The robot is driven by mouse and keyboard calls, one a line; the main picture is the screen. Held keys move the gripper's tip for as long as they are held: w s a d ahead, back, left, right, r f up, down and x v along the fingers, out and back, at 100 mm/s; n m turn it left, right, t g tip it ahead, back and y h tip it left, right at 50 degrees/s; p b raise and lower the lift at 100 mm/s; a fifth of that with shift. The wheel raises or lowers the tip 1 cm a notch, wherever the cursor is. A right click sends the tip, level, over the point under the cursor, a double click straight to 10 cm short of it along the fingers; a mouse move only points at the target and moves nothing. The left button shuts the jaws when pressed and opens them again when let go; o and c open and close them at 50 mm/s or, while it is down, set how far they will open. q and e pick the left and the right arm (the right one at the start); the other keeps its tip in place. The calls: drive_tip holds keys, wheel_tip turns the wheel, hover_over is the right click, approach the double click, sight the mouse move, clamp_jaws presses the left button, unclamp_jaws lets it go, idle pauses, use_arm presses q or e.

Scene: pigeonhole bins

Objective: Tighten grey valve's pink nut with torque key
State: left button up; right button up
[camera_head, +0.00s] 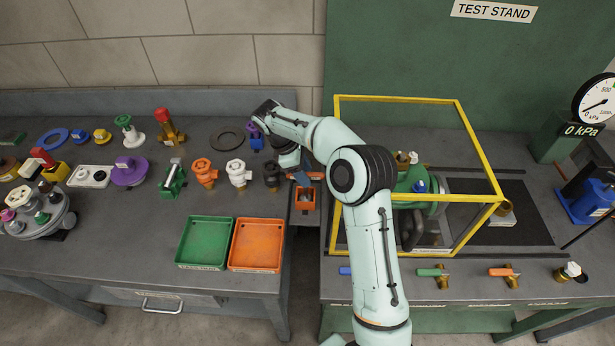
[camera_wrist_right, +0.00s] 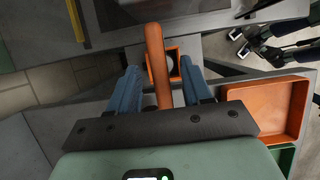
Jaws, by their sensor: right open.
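A round grey body (camera_head: 58,207) at the far left of the bench carries several coloured knobs or nuts, one of them pink (camera_head: 8,214); I take this as the grey valve. An orange upright handle (camera_wrist_right: 157,65), likely the torque key's, stands in a small orange holder (camera_head: 305,198) at the bench's right end. My right gripper (camera_wrist_right: 160,85) is open, its blue fingers on either side of the handle in the right wrist view. In the head view my right gripper (camera_head: 302,178) is partly hidden by my arm. My left gripper is not in view.
A green tray (camera_head: 205,243) and an orange tray (camera_head: 257,245) lie at the bench's front. Several valves and fittings stand behind them. A yellow-framed cage (camera_head: 480,150) around a green valve body (camera_head: 415,180) stands right of my arm. A gap separates the two benches.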

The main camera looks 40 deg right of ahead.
drive_tip(key=shift+x, duration=1.5)
clamp_jaws()
drive_tip(key=shift+r, duration=3.55)
